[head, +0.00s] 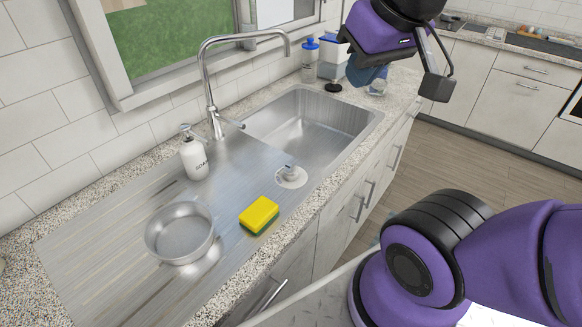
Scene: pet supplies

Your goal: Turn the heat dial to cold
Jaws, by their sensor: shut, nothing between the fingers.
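No dial marked for heat can be made out. A small metal knob on a white round base (291,177) sits at the near edge of the sink, between the basin and the drainboard. The chrome tap (207,85) stands at the back of the sink, with a short side lever (231,122). Which of these is the heat dial, I cannot tell.
A steel pan (180,232), a yellow-green sponge (259,215) and a white soap bottle (193,153) stand on the drainboard. A blue-capped bottle (309,58) and a blue-lidded container (336,52) stand behind the basin (315,120). The wooden floor (470,150) at right is clear.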

